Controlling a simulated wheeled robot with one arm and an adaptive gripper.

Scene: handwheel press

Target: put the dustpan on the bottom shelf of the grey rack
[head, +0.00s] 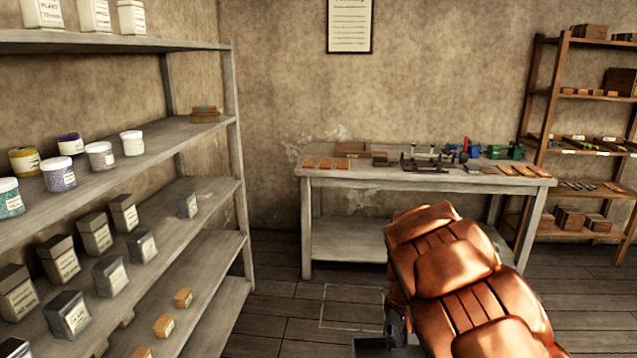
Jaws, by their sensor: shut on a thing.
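The grey rack (238,165) stands along the left side with several shelves. Its lowest shelf in view (222,283) holds a few small orange-brown boxes (183,298) toward its near and wall sides, and its right part is bare. I cannot make out a dustpan in this view. My orange-brown arm fills the lower right and hides the floor behind it. A dark grey part shows at the bottom edge beside the arm, but no jaws or fingertips show, so I cannot see what they hold.
A pale workbench (308,186) with tools and small pieces stands against the back wall. A brown wooden rack (548,103) stands at the right. Tins (94,233) and jars (99,155) occupy the grey rack's upper shelves. Plank floor (285,300) between rack and arm is clear.

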